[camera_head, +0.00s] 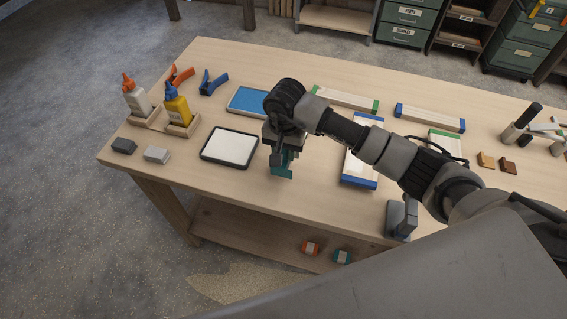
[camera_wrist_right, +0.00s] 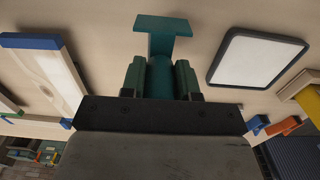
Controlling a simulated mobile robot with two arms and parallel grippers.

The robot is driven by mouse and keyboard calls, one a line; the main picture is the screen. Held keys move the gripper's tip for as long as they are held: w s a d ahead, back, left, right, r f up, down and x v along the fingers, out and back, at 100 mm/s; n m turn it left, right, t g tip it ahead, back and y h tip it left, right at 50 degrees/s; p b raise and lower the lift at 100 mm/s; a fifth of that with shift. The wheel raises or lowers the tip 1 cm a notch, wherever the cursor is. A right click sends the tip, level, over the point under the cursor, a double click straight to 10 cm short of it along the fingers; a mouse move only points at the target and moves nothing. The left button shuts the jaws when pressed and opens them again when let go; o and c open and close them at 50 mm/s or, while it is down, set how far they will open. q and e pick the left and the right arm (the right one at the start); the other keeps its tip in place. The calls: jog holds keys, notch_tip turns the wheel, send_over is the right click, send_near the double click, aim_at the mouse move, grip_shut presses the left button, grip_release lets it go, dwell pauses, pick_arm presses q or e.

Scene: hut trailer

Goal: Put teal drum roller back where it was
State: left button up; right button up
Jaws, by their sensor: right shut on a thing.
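My right gripper (camera_head: 279,152) is shut on the teal drum roller (camera_head: 281,168) and holds it over the table, just right of the black-rimmed white tray (camera_head: 229,158). In the right wrist view, the roller (camera_wrist_right: 162,35) shows as a teal T shape, its stem between the green finger pads of the gripper (camera_wrist_right: 160,78). The black-rimmed tray (camera_wrist_right: 258,60) lies to its right there. I cannot tell whether the roller touches the table (camera_head: 235,190). Part of it is hidden by the gripper. My left gripper is not in view.
A blue tray (camera_head: 250,100) lies behind. White and yellow bottles (camera_head: 177,108) stand in wooden holders at left, near grey blocks (camera_head: 157,154). Boards with blue (camera_head: 358,175) and green ends lie right. A grey object (camera_head: 402,217) is at the front edge.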

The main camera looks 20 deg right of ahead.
aim_at(285, 160)
jog(key=shift+w+a+f, duration=0.1)
jog(key=shift+w+f, duration=0.05)
jog(key=shift+f, duration=0.4)
jog(key=f+b, duration=0.1)
jog(key=f, duration=0.1)
jog(key=shift+s+f+b, duration=0.25)
jog(key=shift+f+b, duration=0.05)
jog(key=shift+b, duration=0.1)
jog(key=shift+f, duration=0.25)
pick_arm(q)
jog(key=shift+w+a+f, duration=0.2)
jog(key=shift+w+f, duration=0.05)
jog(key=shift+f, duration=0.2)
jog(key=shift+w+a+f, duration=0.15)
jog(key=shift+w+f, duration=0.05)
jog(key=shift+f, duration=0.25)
pick_arm(e)
jog(key=shift+w, duration=0.2)
jog(key=shift+s+f, duration=0.1)
jog(key=o, duration=0.9)
jog(key=shift+c, duration=0.2)
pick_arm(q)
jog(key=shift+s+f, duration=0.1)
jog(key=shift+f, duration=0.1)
